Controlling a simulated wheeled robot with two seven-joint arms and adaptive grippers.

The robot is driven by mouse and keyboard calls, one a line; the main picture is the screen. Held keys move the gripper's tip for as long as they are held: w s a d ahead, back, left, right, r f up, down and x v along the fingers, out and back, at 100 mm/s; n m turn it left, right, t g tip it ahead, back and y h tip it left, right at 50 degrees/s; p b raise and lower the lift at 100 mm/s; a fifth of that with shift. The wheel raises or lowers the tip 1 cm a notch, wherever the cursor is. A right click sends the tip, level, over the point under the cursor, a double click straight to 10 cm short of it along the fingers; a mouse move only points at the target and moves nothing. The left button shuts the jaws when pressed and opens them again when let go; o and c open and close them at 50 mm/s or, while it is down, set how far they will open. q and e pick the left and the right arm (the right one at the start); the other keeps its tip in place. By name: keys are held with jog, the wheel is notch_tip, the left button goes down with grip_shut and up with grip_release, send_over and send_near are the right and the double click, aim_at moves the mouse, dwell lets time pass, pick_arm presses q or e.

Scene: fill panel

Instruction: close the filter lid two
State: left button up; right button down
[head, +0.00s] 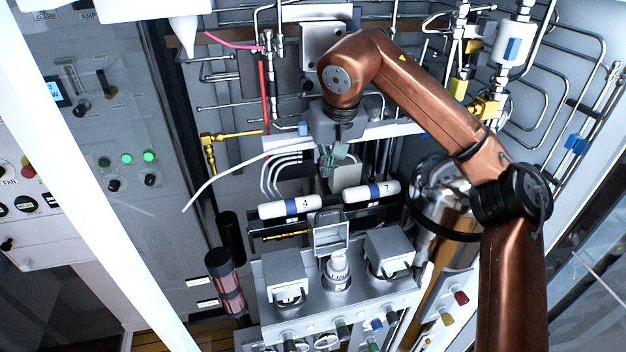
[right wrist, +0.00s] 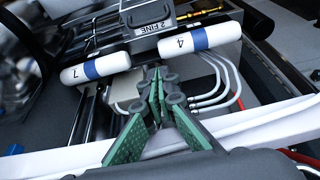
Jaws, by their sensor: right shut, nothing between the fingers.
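The middle filter lid (head: 331,233) stands raised behind a white filter cartridge (head: 338,266), whose top is exposed. In the right wrist view, a grey box-like part marked "2 FINE" (right wrist: 139,27) shows at the top, partly cut off by the frame edge. My right gripper (head: 333,163) is shut and empty. It points down behind the two white cylinders, apart from the raised lid. Its green-padded fingers (right wrist: 163,80) also show in the right wrist view, below the "2 FINE" part. My left gripper is not in view.
White cylinders marked 4 (head: 290,207) and 7 (head: 372,192) lie between my right gripper and the filter block. Closed grey housings stand left (head: 285,270) and right (head: 389,250) of the cartridge. A white curved tube (head: 225,168) runs left of the gripper.

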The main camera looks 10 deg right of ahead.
send_over(326, 217)
jog(key=w, duration=0.2)
notch_tip(326, 217, down, 6)
jog(key=shift+w+r+p, duration=0.15)
jog(key=shift+p, duration=0.15)
jog(key=x, duration=0.4)
jog(key=shift+w+r, duration=0.1)
jog(key=shift+w, duration=0.25)
jog(key=s, duration=0.2)
jog(key=s+p, duration=0.1)
jog(key=s, duration=0.1)
jog(key=shift+d+r, duration=0.1)
jog(key=shift+r, duration=0.15)
jog(key=shift+s, duration=0.2)
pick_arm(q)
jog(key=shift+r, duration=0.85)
pick_arm(e)
jog(key=shift+f, duration=0.15)
